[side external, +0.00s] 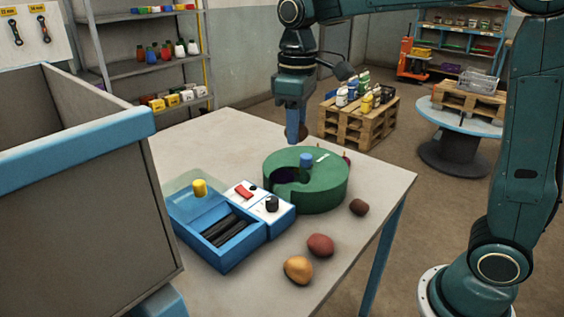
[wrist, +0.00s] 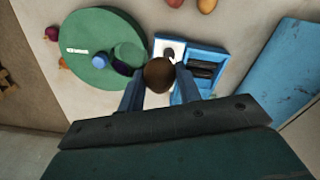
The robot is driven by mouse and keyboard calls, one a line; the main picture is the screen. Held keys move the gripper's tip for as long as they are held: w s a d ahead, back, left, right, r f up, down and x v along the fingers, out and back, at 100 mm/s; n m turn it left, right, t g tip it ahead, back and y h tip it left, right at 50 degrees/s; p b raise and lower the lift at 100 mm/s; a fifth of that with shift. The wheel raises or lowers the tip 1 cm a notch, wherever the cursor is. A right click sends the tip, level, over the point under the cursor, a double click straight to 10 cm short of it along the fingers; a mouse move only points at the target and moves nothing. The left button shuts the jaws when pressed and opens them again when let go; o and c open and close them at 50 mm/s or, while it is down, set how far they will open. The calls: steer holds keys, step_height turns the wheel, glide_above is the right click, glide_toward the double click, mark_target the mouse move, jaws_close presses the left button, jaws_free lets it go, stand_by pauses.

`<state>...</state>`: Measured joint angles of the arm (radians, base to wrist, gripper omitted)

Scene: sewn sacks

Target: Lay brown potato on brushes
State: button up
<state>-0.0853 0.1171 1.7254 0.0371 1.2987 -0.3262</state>
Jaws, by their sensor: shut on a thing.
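A brown potato (wrist: 159,75) is held between the two fingers of my gripper (wrist: 158,88). In the side view my gripper (side external: 297,135) is above the table at the back of the green round drum, and only a sliver of the potato (side external: 304,132) shows behind a finger. The dark brushes (side external: 226,231) lie in a blue open tray (side external: 222,258) at the front left of the drum, below and apart from the potato. In the wrist view the brushes (wrist: 203,68) show just right of the potato.
The green drum (side external: 322,192) has a dark opening and a blue knob (side external: 306,160). A white-topped switch box (side external: 258,206) adjoins the tray. A grey bin (side external: 90,190) stands left.

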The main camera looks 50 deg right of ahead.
steer(key=w+a+r, duration=0.1)
steer(key=w+a, duration=0.7)
steer(key=a, duration=0.5)
steer(key=shift+w+a+r, duration=0.25)
steer(key=shift+a, duration=0.05)
steer(key=shift+f, duration=0.1)
step_height(320, 180, down, 20)
steer(key=shift+r, duration=0.1)
stand_by(0.4)
steer(key=shift+f, duration=0.25)
steer(key=o, duration=1)
steer(key=shift+r, duration=0.15)
